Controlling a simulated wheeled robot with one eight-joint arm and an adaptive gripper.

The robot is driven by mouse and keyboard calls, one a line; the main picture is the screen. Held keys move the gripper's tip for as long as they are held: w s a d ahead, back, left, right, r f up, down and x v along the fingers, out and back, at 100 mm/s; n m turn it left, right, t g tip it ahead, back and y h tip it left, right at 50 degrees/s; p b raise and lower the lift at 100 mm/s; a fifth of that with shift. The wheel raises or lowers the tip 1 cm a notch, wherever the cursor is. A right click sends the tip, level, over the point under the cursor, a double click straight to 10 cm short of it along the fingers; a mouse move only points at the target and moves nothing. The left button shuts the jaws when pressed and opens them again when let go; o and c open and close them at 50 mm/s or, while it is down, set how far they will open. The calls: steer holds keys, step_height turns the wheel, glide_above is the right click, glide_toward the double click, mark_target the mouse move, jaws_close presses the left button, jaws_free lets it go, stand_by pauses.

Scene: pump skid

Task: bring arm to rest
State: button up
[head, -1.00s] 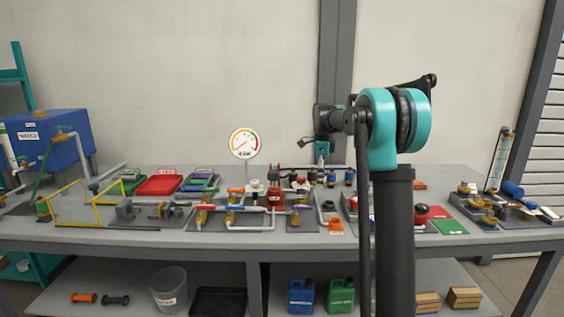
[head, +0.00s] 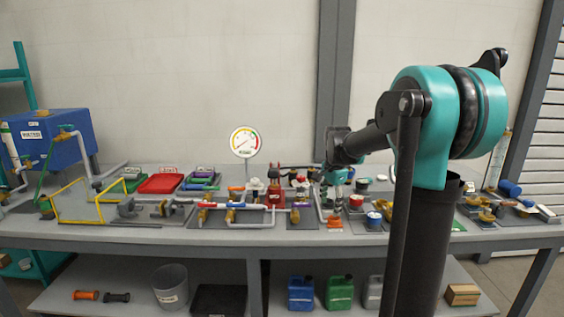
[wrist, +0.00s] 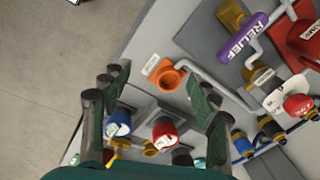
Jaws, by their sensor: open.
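My gripper (wrist: 155,92) is open and empty in the wrist view, with its two dark fingers spread left and right. It points down over the bench, and an orange funnel-like fitting (wrist: 169,76), a blue-topped part (wrist: 119,122) and a red-topped part (wrist: 164,130) show between or below the fingers. In the head view my gripper (head: 334,180) is small, at the end of my arm above the middle-right of the bench (head: 130,231). I cannot tell its exact height above the parts.
A pressure gauge (head: 244,142) stands upright left of my gripper. A purple RELIEF pipe (wrist: 243,36) and red valve parts lie right of it in the wrist view. A red tray (head: 162,184) and a blue tank (head: 55,137) are at the left. The wall is behind.

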steer(key=s+d+f+n+t, duration=0.1)
steer(key=s+f+n, duration=0.5)
steer(key=s, duration=0.7)
steer(key=s+d+f+n+t, duration=0.1)
steer(key=s+f+n, duration=0.5)
steer(key=s, duration=0.7)
step_height(320, 180, down, 2)
steer(key=shift+s+f+n+t, duration=0.2)
steer(key=shift+s+n+t, duration=0.1)
steer(key=shift+t, duration=0.1)
steer(key=shift+d, duration=0.1)
